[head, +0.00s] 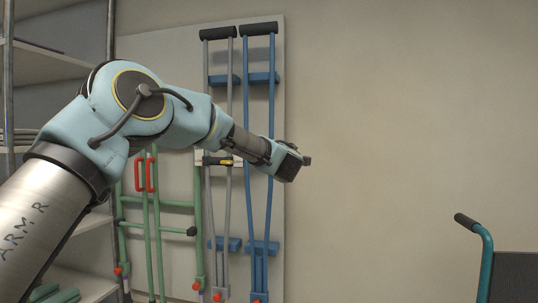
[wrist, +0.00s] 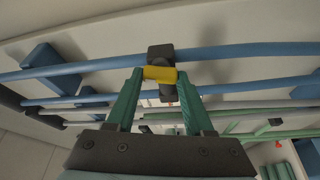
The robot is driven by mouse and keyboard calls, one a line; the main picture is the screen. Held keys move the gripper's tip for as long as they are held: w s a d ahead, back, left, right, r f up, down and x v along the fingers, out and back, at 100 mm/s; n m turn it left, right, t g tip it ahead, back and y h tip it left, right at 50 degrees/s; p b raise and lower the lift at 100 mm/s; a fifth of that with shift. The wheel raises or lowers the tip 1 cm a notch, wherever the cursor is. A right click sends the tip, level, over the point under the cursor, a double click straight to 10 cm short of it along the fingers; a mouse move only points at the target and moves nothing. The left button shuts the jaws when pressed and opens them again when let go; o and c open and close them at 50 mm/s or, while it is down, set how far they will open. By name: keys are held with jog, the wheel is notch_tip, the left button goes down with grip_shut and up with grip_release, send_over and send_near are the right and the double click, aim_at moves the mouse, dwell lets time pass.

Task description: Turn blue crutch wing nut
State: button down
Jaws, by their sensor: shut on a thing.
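The blue crutch (head: 271,110) hangs upright on the wall board, to the right of a grey crutch. In the wrist view the blue crutch's tube (wrist: 235,51) runs across the picture, with a black clamp block (wrist: 160,53) on it. The yellow wing nut (wrist: 158,73) sits at this block. My gripper (wrist: 160,80) has its two green fingers on either side of the wing nut and is shut on it. In the head view my gripper (head: 291,165) is at the blue crutch's middle, and the wing nut is hidden there.
The grey crutch (head: 207,120) stands close on the left, with its own yellow nut (head: 225,161). A green frame with red grips (head: 151,174) is further left, beside shelves (head: 50,58). Bare wall (head: 400,100) lies to the right, above a teal-framed chair (head: 487,255).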

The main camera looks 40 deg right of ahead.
jog(key=shift+r+n+g+y+p, duration=0.1)
jog(key=shift+n+g+y+p, duration=0.4)
jog(key=shift+n, duration=1.2)
jog(key=shift+n+g+y+b, duration=0.15)
jog(key=shift+n+g, duration=0.65)
jog(key=shift+n, duration=0.9)
jog(key=shift+c, duration=1.4)
grip_release()
jog(key=b+v, duration=0.1)
jog(key=v, duration=0.9)
jog(key=shift+s+a+b, duration=0.25)
jog(key=shift+b, duration=0.15)
